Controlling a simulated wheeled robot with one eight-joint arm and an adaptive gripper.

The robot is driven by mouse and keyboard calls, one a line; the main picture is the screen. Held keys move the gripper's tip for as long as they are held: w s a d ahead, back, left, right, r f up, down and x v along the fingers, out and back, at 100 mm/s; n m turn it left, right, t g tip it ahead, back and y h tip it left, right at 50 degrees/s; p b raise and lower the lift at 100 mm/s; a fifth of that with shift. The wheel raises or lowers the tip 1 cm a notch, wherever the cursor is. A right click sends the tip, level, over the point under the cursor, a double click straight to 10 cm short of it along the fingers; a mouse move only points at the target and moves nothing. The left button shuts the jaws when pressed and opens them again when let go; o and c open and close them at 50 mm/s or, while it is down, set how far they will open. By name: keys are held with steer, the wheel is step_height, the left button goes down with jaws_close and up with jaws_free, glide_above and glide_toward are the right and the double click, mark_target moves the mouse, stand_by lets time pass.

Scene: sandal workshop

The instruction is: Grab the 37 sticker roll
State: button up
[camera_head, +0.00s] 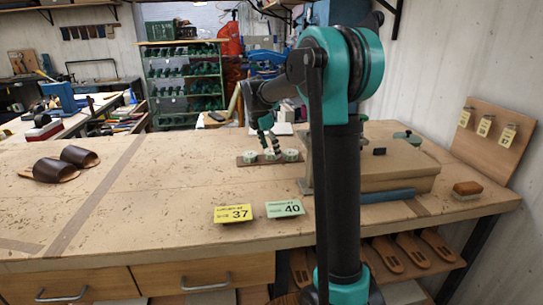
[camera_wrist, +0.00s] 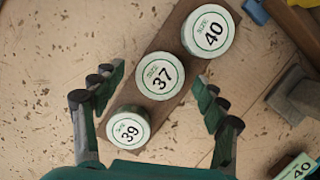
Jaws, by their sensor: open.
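The 37 sticker roll (camera_wrist: 160,76) is a white disc with a green ring, in the middle of a row on a brown wooden strip (camera_wrist: 186,14). The 39 roll (camera_wrist: 128,128) is at its lower left and the 40 roll (camera_wrist: 208,33) at its upper right. In the head view the rolls stand on the strip (camera_head: 240,161) at the back of the bench, their numbers too small to read. My gripper (camera_wrist: 158,95) is open above the row, its fingers on either side of the 37 and 39 rolls. It also shows in the head view (camera_head: 268,142), just above the strip.
A yellow 37 card (camera_head: 233,214) and a green 40 card (camera_head: 285,209) lie at the bench front. Brown sandals (camera_head: 62,165) lie at the left. A wooden block (camera_head: 395,165) and a brush (camera_head: 467,190) are at the right. The bench's middle left is clear.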

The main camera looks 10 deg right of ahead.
steer(key=shift+f, duration=0.15)
steer(key=c, duration=1.3)
steer(key=shift+o, duration=0.2)
